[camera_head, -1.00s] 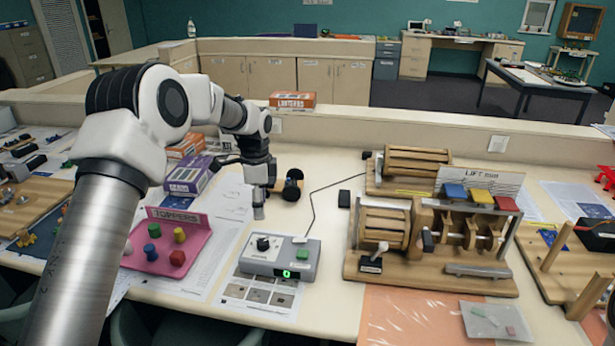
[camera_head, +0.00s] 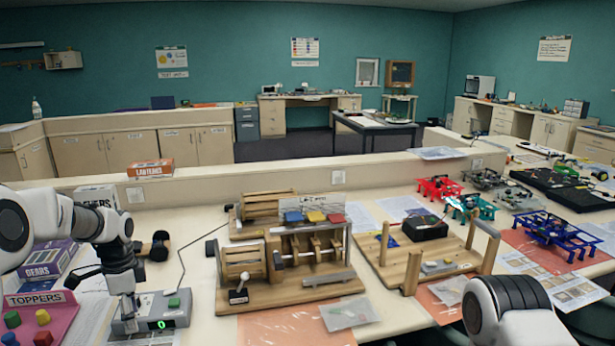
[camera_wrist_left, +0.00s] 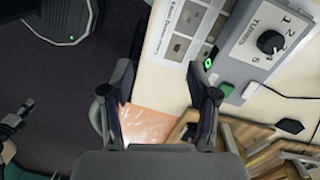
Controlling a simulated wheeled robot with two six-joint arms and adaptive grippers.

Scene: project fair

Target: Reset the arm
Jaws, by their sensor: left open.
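My left gripper (camera_head: 126,308) points down in the head view, in front of the left part of a grey control box (camera_head: 178,312) with a green button and a green "0". In the left wrist view my gripper (camera_wrist_left: 160,85) is open, with nothing between its fingers. Whether the gripper touches the box cannot be told. My right arm shows only as a white and black link at the bottom right; its gripper is out of view.
A wooden machine (camera_head: 300,292) with coloured blocks stands right of the box. A second wooden frame (camera_head: 405,262) is farther right. A purple "GEARS" box (camera_head: 48,262) and a pink "TOPPERS" tray (camera_head: 62,332) are at left. A low ledge (camera_head: 250,172) runs behind.

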